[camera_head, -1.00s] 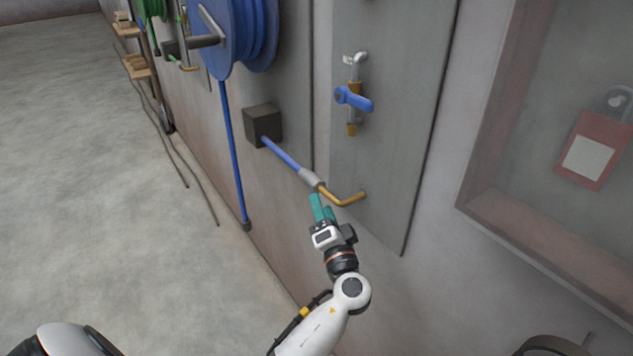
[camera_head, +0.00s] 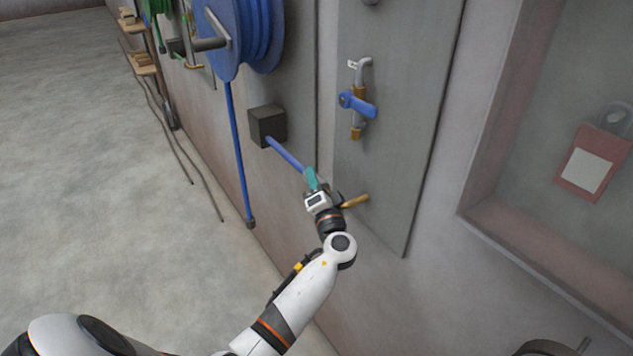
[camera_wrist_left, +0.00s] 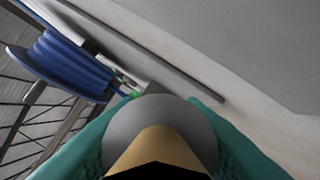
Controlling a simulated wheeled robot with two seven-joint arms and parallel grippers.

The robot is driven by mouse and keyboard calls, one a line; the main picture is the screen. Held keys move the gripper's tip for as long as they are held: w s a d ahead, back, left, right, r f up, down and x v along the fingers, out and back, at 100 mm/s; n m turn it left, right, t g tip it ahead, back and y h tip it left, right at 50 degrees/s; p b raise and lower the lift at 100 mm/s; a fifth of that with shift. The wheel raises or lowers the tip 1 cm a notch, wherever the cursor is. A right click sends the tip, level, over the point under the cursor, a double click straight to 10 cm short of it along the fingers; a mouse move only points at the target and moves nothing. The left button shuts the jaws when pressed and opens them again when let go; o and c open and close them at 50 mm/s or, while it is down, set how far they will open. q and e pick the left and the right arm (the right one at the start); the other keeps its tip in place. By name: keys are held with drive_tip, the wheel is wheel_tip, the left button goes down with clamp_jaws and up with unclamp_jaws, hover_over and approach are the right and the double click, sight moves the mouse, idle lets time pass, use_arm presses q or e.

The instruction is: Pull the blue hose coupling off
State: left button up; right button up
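The blue hose (camera_head: 287,155) runs from a dark wall box down to the coupling at the brass pipe (camera_head: 355,201). In the head view my left gripper (camera_head: 312,181) is at the coupling and hides it. In the left wrist view the grey coupling (camera_wrist_left: 160,108) lies between the two teal fingers, with the brass pipe (camera_wrist_left: 155,150) in front of it. The fingers flank it closely on both sides; whether they press on it I cannot tell. My right gripper is not in view.
A blue hose reel (camera_head: 235,35) and the dark box (camera_head: 268,125) are on the wall to the left. A blue-handled valve (camera_head: 358,104) sits above on the grey panel (camera_head: 390,180). A recessed window with a red padlock tag (camera_head: 590,160) is at right.

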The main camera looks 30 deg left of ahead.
sight(305, 173)
use_arm(q)
clamp_jaws()
drive_tip(key=a+b, duration=0.1)
drive_tip(key=w+a+b, duration=0.1)
drive_tip(key=a+b, duration=0.1)
drive_tip(key=a, duration=0.1)
drive_tip(key=shift+w+f, duration=0.2)
drive_tip(key=shift+w, duration=0.15)
drive_tip(key=shift+a+r, duration=0.15)
drive_tip(key=shift+a, duration=0.1)
drive_tip(key=shift+r, duration=0.15)
drive_tip(key=shift+o, duration=0.4)
unclamp_jaws()
drive_tip(key=o, duration=0.3)
drive_tip(key=shift+w+a, duration=0.1)
drive_tip(key=shift+o, duration=0.2)
